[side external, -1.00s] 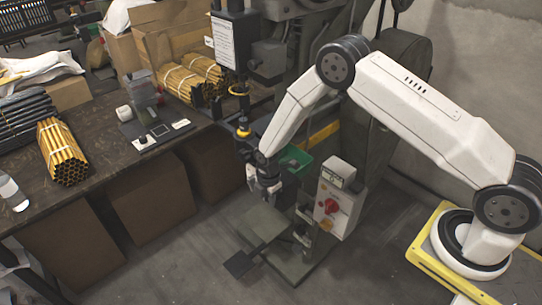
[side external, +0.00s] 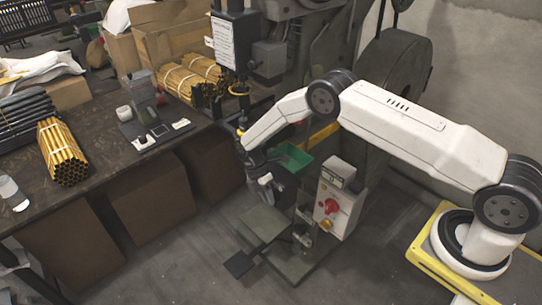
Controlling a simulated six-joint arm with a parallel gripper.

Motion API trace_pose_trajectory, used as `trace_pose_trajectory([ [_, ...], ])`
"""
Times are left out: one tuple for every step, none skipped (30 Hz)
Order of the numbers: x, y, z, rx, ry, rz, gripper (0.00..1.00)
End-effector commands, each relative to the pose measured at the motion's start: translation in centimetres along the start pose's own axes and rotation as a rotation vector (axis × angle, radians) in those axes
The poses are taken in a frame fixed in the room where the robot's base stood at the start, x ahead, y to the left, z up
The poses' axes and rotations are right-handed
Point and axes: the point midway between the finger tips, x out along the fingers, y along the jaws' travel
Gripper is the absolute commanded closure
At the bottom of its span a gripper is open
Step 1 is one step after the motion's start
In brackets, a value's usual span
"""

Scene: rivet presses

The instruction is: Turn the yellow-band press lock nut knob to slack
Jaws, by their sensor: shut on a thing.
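The press (side external: 236,60) stands in the middle, with a yellow band (side external: 239,90) around its dark column. My gripper (side external: 266,192) hangs below the end of my white arm, in front of the press and above its grey base plate. Its fingers are shut on a small dark part at the front of the press, which I take for the lock nut knob. The fingers and wrist hide most of that part, so its pointer or marks do not show.
A control box (side external: 337,204) with a red knob stands just right of my gripper. A green bin (side external: 292,157) is behind it. A workbench (side external: 105,165) with bundled rods is on the left. A foot pedal (side external: 240,264) lies on the open floor in front.

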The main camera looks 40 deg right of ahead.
Motion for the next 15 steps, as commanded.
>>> trace_pose_trajectory([
  [0.03,0.09,-0.08,-0.001,0.001,-0.015,1.00],
  [0.04,0.07,-0.08,-0.001,0.001,-0.026,1.00],
  [0.00,0.11,-0.08,-0.001,0.001,-0.035,1.00],
  [-0.01,0.10,-0.09,-0.001,0.001,-0.043,1.00],
  [0.02,0.10,-0.09,-0.001,0.001,-0.050,1.00],
  [0.02,0.11,-0.09,-0.001,0.001,-0.058,1.00],
  [0.01,0.11,-0.09,-0.001,0.001,-0.063,1.00],
  [0.00,0.11,-0.09,-0.001,0.001,-0.067,1.00],
  [-0.01,0.11,-0.10,-0.001,0.001,-0.071,1.00],
  [-0.02,0.11,-0.10,-0.001,0.001,-0.074,1.00],
  [-0.03,0.11,-0.10,-0.001,0.001,-0.076,1.00],
  [-0.04,0.11,-0.10,-0.001,0.001,-0.078,1.00],
  [-0.04,0.11,-0.10,-0.001,0.001,-0.080,1.00],
  [-0.04,0.11,-0.10,-0.001,0.001,-0.080,1.00],
  [-0.04,0.11,-0.11,-0.001,0.001,-0.081,1.00],
])
